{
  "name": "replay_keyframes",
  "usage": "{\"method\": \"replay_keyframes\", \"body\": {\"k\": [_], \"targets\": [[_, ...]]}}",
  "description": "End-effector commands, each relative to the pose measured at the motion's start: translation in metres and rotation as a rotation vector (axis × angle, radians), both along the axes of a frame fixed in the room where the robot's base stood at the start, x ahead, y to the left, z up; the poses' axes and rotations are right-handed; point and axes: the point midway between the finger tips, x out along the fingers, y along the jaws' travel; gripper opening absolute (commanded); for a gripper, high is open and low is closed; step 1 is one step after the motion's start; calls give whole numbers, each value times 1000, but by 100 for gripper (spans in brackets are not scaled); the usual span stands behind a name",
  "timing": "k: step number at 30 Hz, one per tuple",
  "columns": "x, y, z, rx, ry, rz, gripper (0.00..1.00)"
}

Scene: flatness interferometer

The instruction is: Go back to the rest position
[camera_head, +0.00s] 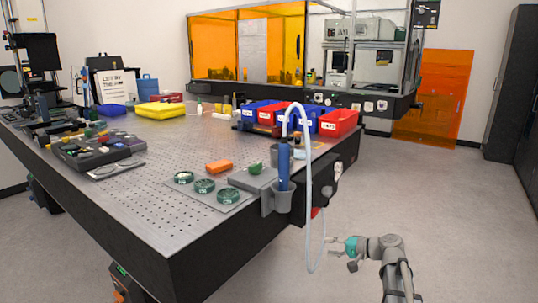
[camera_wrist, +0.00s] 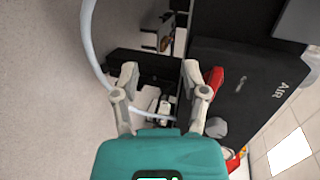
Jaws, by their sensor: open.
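My gripper (camera_head: 338,251) is at the lower right of the head view, beyond the optical table's near right corner and below its top. The fingers point toward the table's dark side. A white hose (camera_head: 309,200) hangs in a loop just left of the gripper in the head view; it curves past the left finger in the wrist view (camera_wrist: 89,40). I cannot tell whether hose and gripper touch.
The perforated optical table (camera_head: 135,185) fills the left. A blue cylinder (camera_head: 284,165) stands in a grey holder at its near edge. Red and blue bins (camera_head: 338,122) stand farther back. Open floor (camera_head: 450,200) lies to the right. A red part (camera_wrist: 215,78) is near the right finger.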

Motion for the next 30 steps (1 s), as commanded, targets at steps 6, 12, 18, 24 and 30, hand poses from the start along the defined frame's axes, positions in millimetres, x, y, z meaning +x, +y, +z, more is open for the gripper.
{"method": "replay_keyframes", "body": {"k": [6, 12, 18, 24, 30], "targets": [[-42, 38, -45, -253, 89, 107, 57], [-80, 55, -79, -490, 164, 198, 57], [-119, 59, -106, -730, 232, 279, 57], [-150, 54, -121, -940, 285, 340, 57], [-169, 47, -126, -1077, 318, 372, 57]]}}
